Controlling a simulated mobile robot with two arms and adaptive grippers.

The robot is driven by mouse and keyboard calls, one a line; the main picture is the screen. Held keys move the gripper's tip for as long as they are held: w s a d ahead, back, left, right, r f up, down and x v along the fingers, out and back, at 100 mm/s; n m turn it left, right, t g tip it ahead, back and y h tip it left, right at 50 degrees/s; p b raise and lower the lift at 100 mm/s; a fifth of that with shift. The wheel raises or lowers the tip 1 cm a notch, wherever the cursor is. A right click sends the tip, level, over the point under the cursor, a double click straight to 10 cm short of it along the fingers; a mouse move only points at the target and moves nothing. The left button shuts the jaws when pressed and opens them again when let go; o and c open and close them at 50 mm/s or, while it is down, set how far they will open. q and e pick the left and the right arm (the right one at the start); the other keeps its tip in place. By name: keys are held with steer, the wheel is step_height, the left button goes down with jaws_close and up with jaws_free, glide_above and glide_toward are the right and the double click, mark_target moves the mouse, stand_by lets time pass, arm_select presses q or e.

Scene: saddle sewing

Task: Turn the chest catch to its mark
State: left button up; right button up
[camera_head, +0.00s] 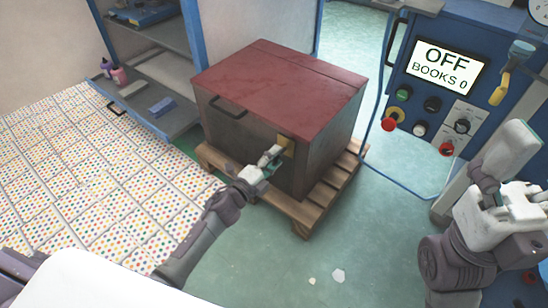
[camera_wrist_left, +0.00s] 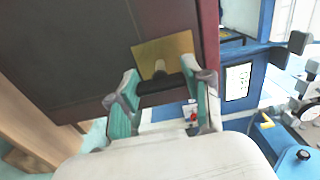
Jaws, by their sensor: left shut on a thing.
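The chest (camera_head: 258,141) is a dark box with a red lid, standing on a wooden pallet. Its catch has a brass plate (camera_head: 286,145) on the front near the right corner, and the plate also shows in the left wrist view (camera_wrist_left: 165,52). A dark bar, the catch handle (camera_wrist_left: 163,86), crosses below the plate. My left gripper (camera_head: 270,163) is at the catch, its green-padded fingers (camera_wrist_left: 165,92) shut on the ends of this bar. I cannot make out a mark. My right gripper (camera_head: 508,172) is at the right, away from the chest; its fingers are unclear.
A blue control panel (camera_head: 425,85) with buttons and a screen reading "OFF BOOKS 0" stands at the right. A blue-framed shelf (camera_head: 165,75) stands behind at the left. The pallet (camera_head: 318,205) sticks out around the chest. Green floor (camera_head: 370,240) in front is mostly clear.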

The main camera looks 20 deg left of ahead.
arm_select(q)
steer(key=shift+f, duration=0.1)
steer(key=o, duration=1.2)
steer(key=shift+s, duration=0.1)
steer(key=v, duration=1.2)
